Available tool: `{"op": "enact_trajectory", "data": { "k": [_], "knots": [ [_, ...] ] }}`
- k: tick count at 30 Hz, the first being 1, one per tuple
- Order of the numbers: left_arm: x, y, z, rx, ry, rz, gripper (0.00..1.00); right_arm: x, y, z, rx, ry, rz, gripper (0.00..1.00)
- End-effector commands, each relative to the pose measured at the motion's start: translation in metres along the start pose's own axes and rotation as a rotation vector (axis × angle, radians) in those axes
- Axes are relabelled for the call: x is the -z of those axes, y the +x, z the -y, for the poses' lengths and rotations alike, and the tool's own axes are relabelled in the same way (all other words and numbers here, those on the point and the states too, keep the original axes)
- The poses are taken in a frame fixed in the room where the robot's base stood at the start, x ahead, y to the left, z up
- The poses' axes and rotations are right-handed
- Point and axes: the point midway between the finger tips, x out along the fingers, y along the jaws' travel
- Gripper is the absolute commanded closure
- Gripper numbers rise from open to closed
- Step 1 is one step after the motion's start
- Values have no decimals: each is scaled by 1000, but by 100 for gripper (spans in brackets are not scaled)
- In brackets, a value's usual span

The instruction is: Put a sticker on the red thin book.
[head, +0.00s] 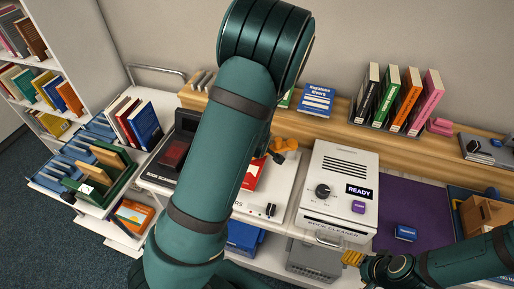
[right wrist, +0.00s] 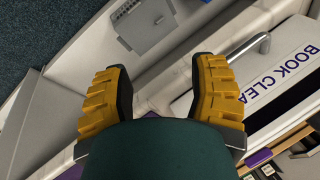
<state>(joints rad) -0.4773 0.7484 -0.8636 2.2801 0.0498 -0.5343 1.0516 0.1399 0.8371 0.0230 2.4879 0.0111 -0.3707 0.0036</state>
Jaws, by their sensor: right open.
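A red book (head: 252,174) lies on a flat white unit (head: 276,190) behind my left arm, which hides much of it. I cannot tell how thin it is. Another red book (head: 128,118) stands in the row on the left cart. My left gripper (head: 284,147) shows only as orange parts beside the arm, just above and right of the flat red book; its jaw state is unclear. My right gripper (head: 352,258) is low in front of the book cleaner. In the right wrist view it is open and empty (right wrist: 160,92). I make out no loose sticker.
The book cleaner (head: 338,178) reads READY; its handle is at the front. Right of it lies a purple mat (head: 412,205) with a small blue box (head: 405,233). Upright books (head: 400,98) stand on the wooden ledge. A black scanner (head: 172,148) and green crate (head: 98,195) are left.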

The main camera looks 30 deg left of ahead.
Motion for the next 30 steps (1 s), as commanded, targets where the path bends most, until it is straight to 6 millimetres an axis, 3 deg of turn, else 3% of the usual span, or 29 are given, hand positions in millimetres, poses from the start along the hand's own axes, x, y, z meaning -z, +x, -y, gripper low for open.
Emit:
{"op": "enact_trajectory", "data": {
  "k": [30],
  "knots": [
    [-4, 5, 4, 0, 1, 1, 100, -1, 7, -2, 0, 0, 0, 42]
  ]
}}
